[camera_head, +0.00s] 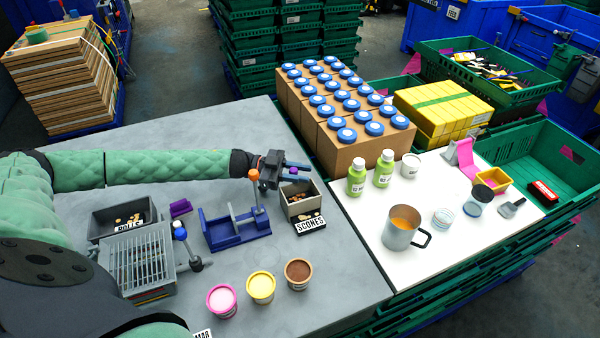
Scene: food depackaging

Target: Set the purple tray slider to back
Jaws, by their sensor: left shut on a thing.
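The purple tray (238,238) lies on the grey table in the middle, a low blue-purple frame with raised walls. An upright rod with an orange knob (254,174) stands at its right end. A separate small purple piece (181,208) lies to its left. My left gripper (298,171) reaches in from the left, beyond and right of the tray, above the grey scones bin (300,205). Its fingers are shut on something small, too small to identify. The gripper is just behind the orange knob in the picture; I cannot tell whether they touch. My right gripper is not in view.
A grey rolls bin (100,228), a grey basket (138,258) and a blue-knobbed lever (181,234) stand left of the tray. Pink, yellow and brown cups (261,287) stand in front. A metal mug (402,228) and green bottles (357,178) stand on the white surface at right.

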